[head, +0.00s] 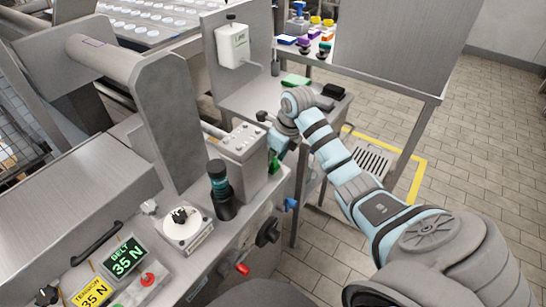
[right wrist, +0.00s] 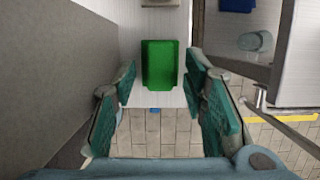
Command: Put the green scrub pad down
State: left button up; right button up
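The green scrub pad (right wrist: 160,65) shows in the right wrist view between and beyond my fingertips, over a pale metal ledge. A narrow gap shows on each side of it, so the fingers do not appear to touch it. My right gripper (right wrist: 161,85) is open, its teal finger pads spread apart. In the head view my right gripper (head: 277,150) is partly hidden beside the grey machine box, with a bright green patch (head: 274,164) just below it. Whether the pad rests on the ledge is hard to tell. My left gripper is out of view.
A flat green piece (head: 295,80) and a black piece (head: 333,91) lie on the metal shelf behind my right wrist. The grey box (head: 240,150) stands close left. A grey wall (right wrist: 60,70) flanks the gripper in the wrist view. Tiled floor lies below.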

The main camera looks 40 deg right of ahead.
jog(key=shift+b, duration=0.35)
jog(key=p+v, duration=0.5)
jog(key=v, duration=0.9)
jog(key=shift+d+r+p, duration=0.2)
jog(key=shift+r+p, duration=0.1)
jog(key=shift+a+f, duration=0.1)
jog(key=shift+f, duration=0.05)
